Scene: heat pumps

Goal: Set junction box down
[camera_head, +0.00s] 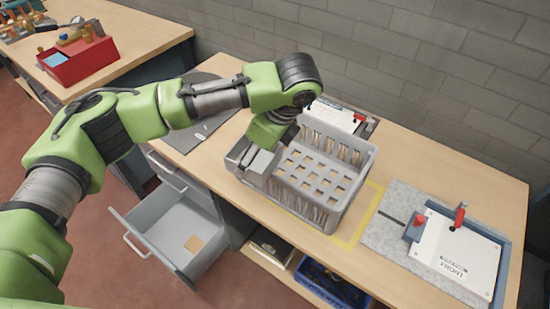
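My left gripper (255,165) points down at the left side of a grey plastic crate (345,192) on the workbench. Its grey fingers overlap the crate's left edge in this view. I cannot tell whether they touch the crate, or whether they are open or shut on something. No object clearly recognisable as the junction box shows. A white plate or box (334,115) is partly seen behind the crate, next to a red clamp. My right gripper is not in view.
A white panel marked FRONT (455,258) lies in a fixture with red clamps at the bench's right. Yellow tape (371,205) borders the crate's place. An open drawer (170,225) juts out below. A red box (80,58) stands on the far-left bench.

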